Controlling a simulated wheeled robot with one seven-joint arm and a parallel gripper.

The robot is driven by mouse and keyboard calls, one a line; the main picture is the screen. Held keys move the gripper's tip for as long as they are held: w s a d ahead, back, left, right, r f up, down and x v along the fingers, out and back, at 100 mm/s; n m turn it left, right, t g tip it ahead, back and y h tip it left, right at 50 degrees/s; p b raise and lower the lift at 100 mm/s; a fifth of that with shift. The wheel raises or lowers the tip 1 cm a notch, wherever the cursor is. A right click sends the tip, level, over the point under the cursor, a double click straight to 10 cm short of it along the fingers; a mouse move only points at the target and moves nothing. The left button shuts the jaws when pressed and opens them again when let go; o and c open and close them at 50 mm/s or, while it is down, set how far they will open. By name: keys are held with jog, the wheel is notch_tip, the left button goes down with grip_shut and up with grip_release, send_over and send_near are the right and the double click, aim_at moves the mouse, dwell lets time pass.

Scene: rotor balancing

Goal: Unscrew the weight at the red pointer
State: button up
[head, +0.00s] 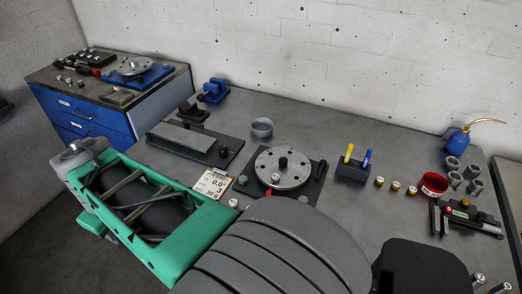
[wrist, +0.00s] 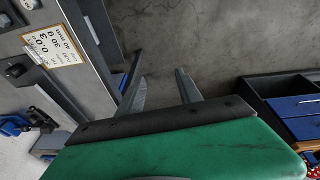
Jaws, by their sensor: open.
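A round grey rotor disc (head: 295,172) with holes and a dark centre knob (head: 283,162) sits on a dark base plate (head: 247,186) on the bench. A small silver weight (head: 276,178) stands on the disc's front part. A small reddish spot (head: 268,192) shows at the disc's front edge; I cannot tell whether it is the red pointer. In the wrist view my gripper (wrist: 160,78) has its two fingers apart with nothing between them, over bare floor beside the bench. I cannot make out the fingers in the head view.
A readout card (head: 213,183) lies left of the disc; it also shows in the wrist view (wrist: 52,45). A pen block (head: 351,172), brass pieces (head: 395,186) and a red ring (head: 434,184) are to the right. A blue drawer cabinet (head: 85,115) stands left.

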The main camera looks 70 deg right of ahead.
jog(key=s+d+g+p, duration=0.1)
jog(key=s+d, duration=0.2)
jog(key=d, duration=1.4)
jog(key=g+p, duration=0.1)
send_over(276, 176)
notch_tip(276, 176, down, 3)
jog(key=shift+r+m+y, duration=0.1)
jog(key=shift+m+y, duration=0.3)
notch_tip(276, 176, down, 8)
jog(key=b, duration=0.4)
jog(key=shift+b, duration=0.35)
grip_shut()
